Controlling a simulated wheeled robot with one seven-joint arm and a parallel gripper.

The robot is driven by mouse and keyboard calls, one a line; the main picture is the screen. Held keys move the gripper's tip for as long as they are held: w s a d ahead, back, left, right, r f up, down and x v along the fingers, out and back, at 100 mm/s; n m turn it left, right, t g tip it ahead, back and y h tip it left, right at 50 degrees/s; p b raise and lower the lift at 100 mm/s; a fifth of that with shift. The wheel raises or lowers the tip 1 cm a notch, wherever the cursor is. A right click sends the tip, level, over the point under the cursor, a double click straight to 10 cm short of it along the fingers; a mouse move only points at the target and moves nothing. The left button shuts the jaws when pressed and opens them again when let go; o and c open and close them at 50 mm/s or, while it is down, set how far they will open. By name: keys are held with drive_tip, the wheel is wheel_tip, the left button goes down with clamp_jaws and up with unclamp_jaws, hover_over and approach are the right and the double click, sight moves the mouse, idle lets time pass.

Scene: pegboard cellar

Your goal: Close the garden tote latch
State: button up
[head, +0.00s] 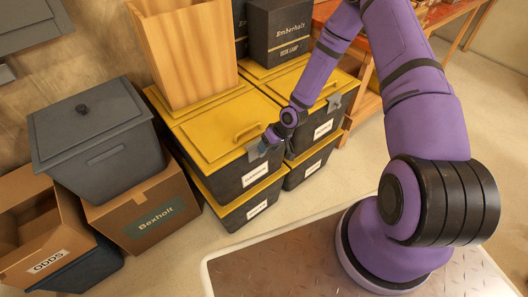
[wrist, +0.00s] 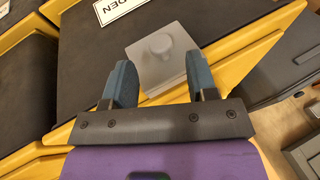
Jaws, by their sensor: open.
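The garden tote is a black bin (head: 240,178) with a yellow lid (head: 212,128), stacked on a similar bin. Its white label, partly cut off, reads "DEN" in the wrist view (wrist: 118,9). The latch, a grey plate with a round knob (wrist: 160,48), lies across the tote's yellow edge and dark side. In the head view the latch (head: 254,151) is partly hidden by my gripper (head: 268,141). My gripper is open, its two blue fingers (wrist: 161,82) apart at the near side of the latch, with nothing between the tips. I cannot tell whether they touch it.
A second yellow-lidded tote (head: 315,128) with a grey latch (head: 334,103) stands close on the right. A grey lidded bin (head: 95,135) and cardboard boxes (head: 150,215) are at left. The floor in front is clear.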

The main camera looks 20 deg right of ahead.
drive_tip(key=v, duration=0.6)
drive_tip(key=shift+d+r, duration=0.1)
drive_tip(key=shift+r, duration=0.05)
drive_tip(key=s+d+r+h, duration=0.1)
drive_tip(key=d+r+h, duration=0.2)
drive_tip(key=r, duration=1.2)
drive_tip(key=s+d+r+h, duration=0.2)
drive_tip(key=d+r+h, duration=0.1)
drive_tip(key=r, duration=1.1)
drive_tip(key=s+a+r+m+t+y, duration=0.1)
drive_tip(key=s+a+r+m+t, duration=0.1)
drive_tip(key=s+r, duration=1.9)
drive_tip(key=s+a+t, duration=0.1)
drive_tip(key=s, duration=0.3)
drive_tip(key=shift+a+r, duration=0.3)
drive_tip(key=shift+r, duration=0.1)
